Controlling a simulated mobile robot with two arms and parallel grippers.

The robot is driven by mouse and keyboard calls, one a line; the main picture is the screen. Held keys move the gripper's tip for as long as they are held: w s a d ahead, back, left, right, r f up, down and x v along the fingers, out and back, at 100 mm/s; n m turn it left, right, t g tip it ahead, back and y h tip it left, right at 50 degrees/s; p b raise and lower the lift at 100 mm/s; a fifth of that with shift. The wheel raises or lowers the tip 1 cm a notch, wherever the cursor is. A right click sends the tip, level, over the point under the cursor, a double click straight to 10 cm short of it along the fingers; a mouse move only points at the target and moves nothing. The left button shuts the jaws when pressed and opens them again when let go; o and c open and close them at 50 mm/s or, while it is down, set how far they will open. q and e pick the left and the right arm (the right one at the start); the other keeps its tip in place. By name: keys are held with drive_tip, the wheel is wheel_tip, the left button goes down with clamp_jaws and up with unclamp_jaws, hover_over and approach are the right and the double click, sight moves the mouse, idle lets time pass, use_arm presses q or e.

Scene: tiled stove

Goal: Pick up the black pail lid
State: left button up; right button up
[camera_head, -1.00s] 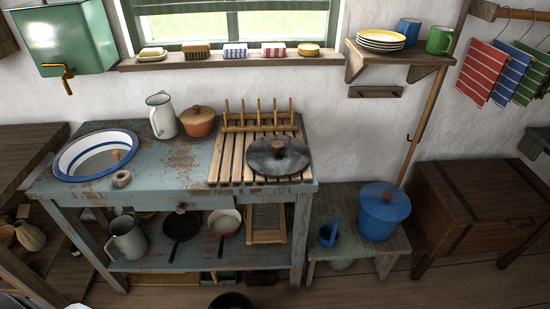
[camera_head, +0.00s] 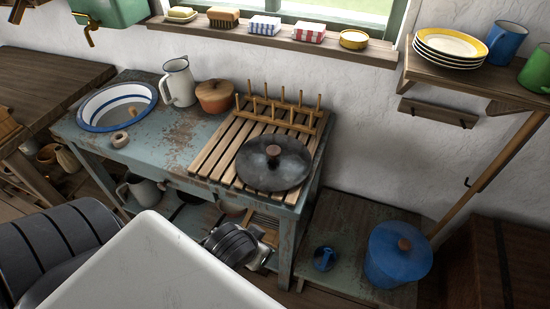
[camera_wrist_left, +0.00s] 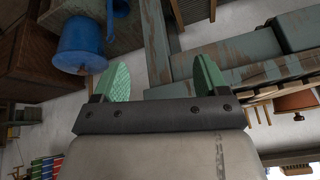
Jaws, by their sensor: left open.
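The black pail lid (camera_head: 274,163) is a dark, worn round lid with a brown wooden knob. It lies on the slatted wooden rack (camera_head: 210,155) on the worn blue-green table. I cannot make it out in the left wrist view. My left arm comes in at the bottom left of the head view, its wrist low in front of the table, apart from the lid; its fingertips cannot be made out there. In the left wrist view my left gripper (camera_wrist_left: 160,78) has its green fingers spread, with nothing between them. My right gripper is not in view.
Pegs (camera_head: 280,110) stand behind the lid, with an orange pot (camera_head: 215,97) and a white jug (camera_head: 179,82) to their left. A blue lidded pail (camera_head: 397,256) and a blue mug (camera_head: 324,259) stand on the low bench. A shelf (camera_head: 470,85) holds plates at right.

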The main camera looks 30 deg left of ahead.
sight(273, 150)
use_arm(q)
drive_tip(key=w+a+r+n+t, duration=0.1)
drive_tip(key=w+a+r+t, duration=0.1)
drive_tip(key=w, duration=0.3)
drive_tip(key=w+a+r+n+t+y, duration=0.1)
drive_tip(key=w+a+r+t, duration=0.2)
drive_tip(key=w, duration=0.3)
drive_tip(key=w+a+r+n+t+y, duration=0.1)
drive_tip(key=w+a+r+t, duration=0.1)
drive_tip(key=w, duration=0.4)
drive_tip(key=shift+a+r+t, duration=0.4)
drive_tip(key=shift+a+r, duration=0.4)
drive_tip(key=shift+r, duration=0.3)
drive_tip(key=p+x, duration=0.1)
drive_tip(key=x, duration=0.4)
drive_tip(key=shift+w+a+f, duration=0.1)
drive_tip(key=shift+w, duration=0.15)
drive_tip(key=shift+s, duration=0.1)
drive_tip(key=c, duration=1.2)
